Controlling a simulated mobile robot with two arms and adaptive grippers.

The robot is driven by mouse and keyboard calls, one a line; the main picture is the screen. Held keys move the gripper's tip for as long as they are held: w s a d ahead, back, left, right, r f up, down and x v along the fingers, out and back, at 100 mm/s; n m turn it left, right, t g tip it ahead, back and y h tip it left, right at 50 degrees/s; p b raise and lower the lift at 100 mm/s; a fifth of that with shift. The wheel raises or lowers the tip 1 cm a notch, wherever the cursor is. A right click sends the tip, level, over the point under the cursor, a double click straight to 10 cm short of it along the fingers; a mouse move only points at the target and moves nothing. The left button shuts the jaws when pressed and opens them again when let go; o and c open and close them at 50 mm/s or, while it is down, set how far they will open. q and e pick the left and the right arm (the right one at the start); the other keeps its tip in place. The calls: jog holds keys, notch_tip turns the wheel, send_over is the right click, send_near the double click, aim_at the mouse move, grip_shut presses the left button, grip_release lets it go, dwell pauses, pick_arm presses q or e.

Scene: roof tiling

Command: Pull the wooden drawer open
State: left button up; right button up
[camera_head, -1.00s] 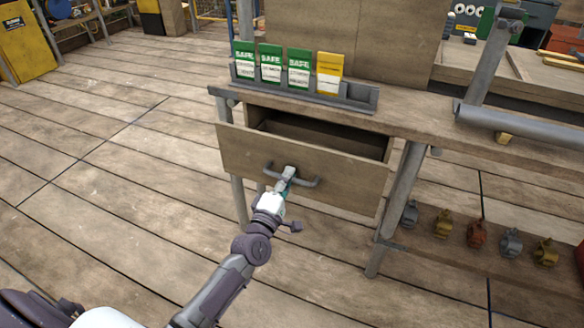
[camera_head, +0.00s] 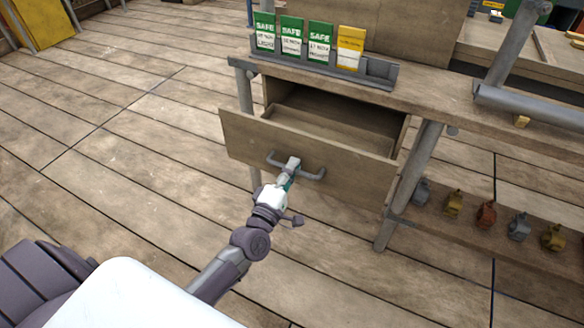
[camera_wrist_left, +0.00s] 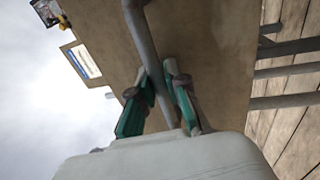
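The wooden drawer (camera_head: 245,138) sticks well out from under the workbench, and its dark empty-looking inside shows from above. A grey bar handle (camera_head: 312,175) is fixed across its front. My left gripper (camera_head: 291,165) is at the middle of the handle. In the left wrist view the two green-backed fingers (camera_wrist_left: 160,88) stand on either side of the handle bar (camera_wrist_left: 143,40) and close on it, with the drawer front (camera_wrist_left: 222,50) behind. My right gripper is in neither view.
The workbench (camera_head: 440,102) carries a grey rack (camera_head: 375,80) with green and yellow cards. A metal bench leg (camera_head: 408,185) stands right of the drawer. Several small clamps (camera_head: 486,214) sit on a low shelf. The plank floor (camera_head: 130,180) at left is clear.

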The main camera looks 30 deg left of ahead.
pick_arm(q)
jog(key=o, duration=0.3)
jog(key=shift+o, duration=0.2)
jog(key=s+f, duration=0.2)
jog(key=s, duration=0.9)
jog(key=shift+s, duration=0.4)
jog(key=shift+f, duration=0.1)
